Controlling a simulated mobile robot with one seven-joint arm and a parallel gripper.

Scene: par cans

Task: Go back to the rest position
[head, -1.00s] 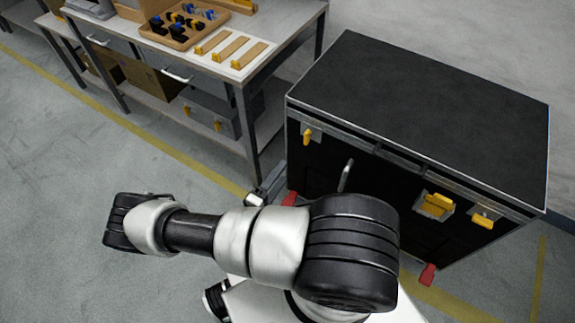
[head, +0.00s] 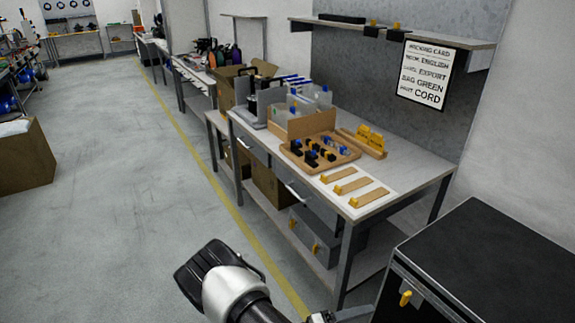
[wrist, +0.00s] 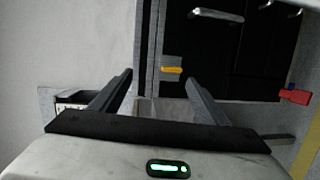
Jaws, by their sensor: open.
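My gripper shows in the wrist view (wrist: 165,95). Its two dark fingers are apart and nothing is between them. The black flight case (wrist: 215,50) with its yellow latch (wrist: 171,70) lies beyond the fingertips. The black case (head: 490,260) stands at the lower right of the head view, cut off by the frame edge.
A workbench (head: 405,190) stands ahead, with a wooden tray (head: 320,152) of dark and blue parts and several wooden strips. A placard (head: 427,75) hangs behind it. A cardboard box (head: 22,157) is at left. Open floor (head: 110,200) lies left of the yellow line.

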